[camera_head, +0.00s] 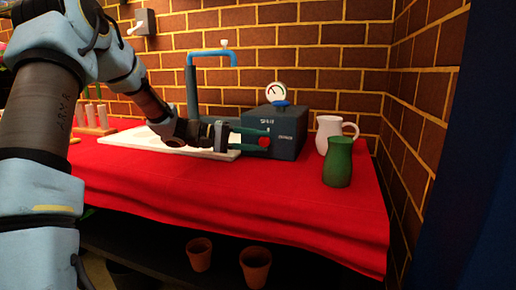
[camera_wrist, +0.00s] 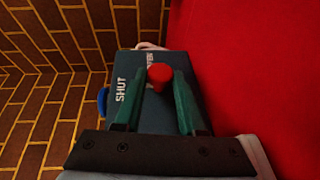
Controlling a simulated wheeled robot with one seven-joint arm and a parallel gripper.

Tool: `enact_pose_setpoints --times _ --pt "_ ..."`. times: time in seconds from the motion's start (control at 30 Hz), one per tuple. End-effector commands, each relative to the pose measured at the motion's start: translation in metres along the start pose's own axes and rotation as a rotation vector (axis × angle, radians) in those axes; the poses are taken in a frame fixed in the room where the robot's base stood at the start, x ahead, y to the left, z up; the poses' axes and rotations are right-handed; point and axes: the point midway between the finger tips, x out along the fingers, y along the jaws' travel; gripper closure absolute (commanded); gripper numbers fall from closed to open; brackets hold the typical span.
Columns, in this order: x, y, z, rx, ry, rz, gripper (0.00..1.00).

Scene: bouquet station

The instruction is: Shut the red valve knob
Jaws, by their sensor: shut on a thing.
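The red valve knob (camera_head: 264,142) sits on the front of a dark blue-grey box (camera_head: 289,126) that stands on the red-covered table. In the wrist view the red knob (camera_wrist: 160,76) is between the tips of my gripper's green fingers, and the box (camera_wrist: 140,62) with the word "SHUT" is behind it. My gripper (camera_head: 262,141) reaches the box from the left and is shut on the knob. The knob's turn angle cannot be told.
A green pitcher (camera_head: 338,162) and a white pitcher (camera_head: 329,130) stand right of the box. A blue faucet (camera_head: 213,56) rises over a white sink tray (camera_head: 150,140) at left. The red tablecloth (camera_head: 230,190) is clear in front. Brick walls close the back and right.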

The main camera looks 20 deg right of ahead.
Motion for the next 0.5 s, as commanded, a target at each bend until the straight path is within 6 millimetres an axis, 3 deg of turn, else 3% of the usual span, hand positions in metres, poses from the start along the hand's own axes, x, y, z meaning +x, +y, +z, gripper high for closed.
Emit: enact_pose_setpoints --times 0.5 --pt "0.0005 -0.0035 0.0001 -0.058 0.001 0.134 1.0"
